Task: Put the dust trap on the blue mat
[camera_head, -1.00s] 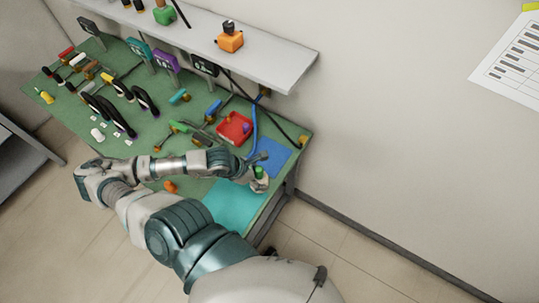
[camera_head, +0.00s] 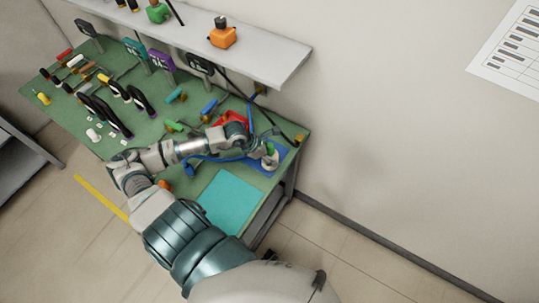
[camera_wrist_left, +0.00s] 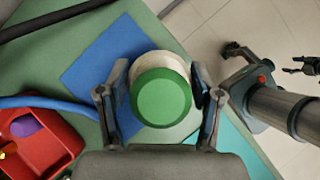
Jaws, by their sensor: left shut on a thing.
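The dust trap, a pale round jar with a green lid (camera_wrist_left: 162,97), is between the fingers of my left gripper (camera_wrist_left: 160,100) in the left wrist view. It also shows small in the head view (camera_head: 271,149), where my left gripper (camera_head: 270,157) is shut on it. The blue mat (camera_wrist_left: 92,72) lies behind and below the jar, which covers part of its near right side. In the head view the blue mat (camera_head: 282,154) is partly hidden by my gripper and arm. I cannot tell whether the jar touches the mat.
A teal mat (camera_head: 230,198) lies in front of the blue one. A red bin (camera_wrist_left: 48,150) with small coloured pieces and a blue hose (camera_wrist_left: 45,102) are close at the left. Tools and meters crowd the green bench. A shelf (camera_head: 270,55) overhangs the back.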

